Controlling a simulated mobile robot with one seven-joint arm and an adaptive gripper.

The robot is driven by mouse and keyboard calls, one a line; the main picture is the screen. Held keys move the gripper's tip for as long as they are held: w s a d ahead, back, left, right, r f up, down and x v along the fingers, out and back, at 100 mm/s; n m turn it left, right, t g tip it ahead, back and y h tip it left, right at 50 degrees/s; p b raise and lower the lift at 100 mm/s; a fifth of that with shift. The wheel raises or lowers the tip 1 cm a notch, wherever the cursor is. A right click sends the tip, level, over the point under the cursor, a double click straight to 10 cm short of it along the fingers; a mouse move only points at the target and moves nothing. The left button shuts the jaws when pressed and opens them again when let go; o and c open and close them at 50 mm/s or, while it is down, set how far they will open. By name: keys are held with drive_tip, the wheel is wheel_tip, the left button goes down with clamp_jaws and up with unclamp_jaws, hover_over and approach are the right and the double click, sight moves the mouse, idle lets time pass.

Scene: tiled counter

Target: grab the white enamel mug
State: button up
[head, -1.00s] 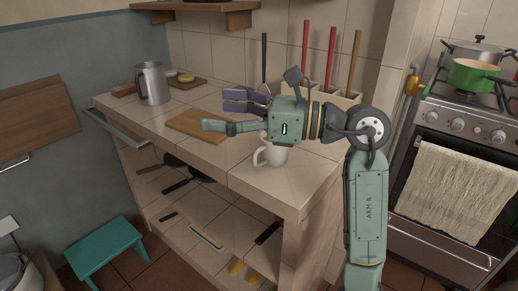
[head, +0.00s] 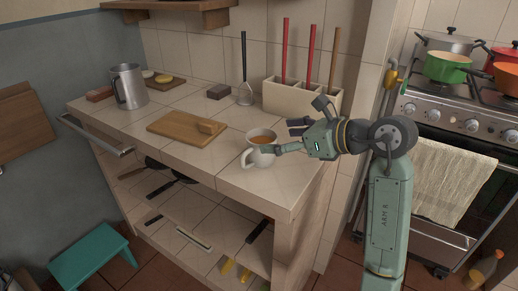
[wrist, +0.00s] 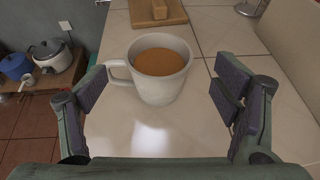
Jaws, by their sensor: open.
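The white enamel mug (head: 261,150) stands upright on the tiled counter, full of a brown-orange drink. Its handle points left in the head view. My gripper (head: 283,136) is just right of the mug there, with its fingers reaching toward it. In the wrist view the mug (wrist: 158,72) is ahead of and between the two open fingers of my gripper (wrist: 162,100), its handle toward the left finger. Nothing is held. In the head view one finger overlaps the mug's right side, and I cannot tell whether it touches.
A wooden board (head: 178,130) with a small block lies left of the mug. A utensil holder (head: 290,98) with tall red and brown handles stands behind. A metal pitcher (head: 128,86) is at the far left. The counter's front edge is close to the mug.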

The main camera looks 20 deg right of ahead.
sight(269, 139)
drive_tip(key=shift+p+x, duration=0.5)
drive_tip(key=shift+x, duration=1.45)
drive_tip(key=shift+a, duration=0.1)
drive_tip(key=shift+c, duration=0.6)
drive_tip(key=shift+s+f, duration=0.1)
drive_tip(key=c, duration=1.4)
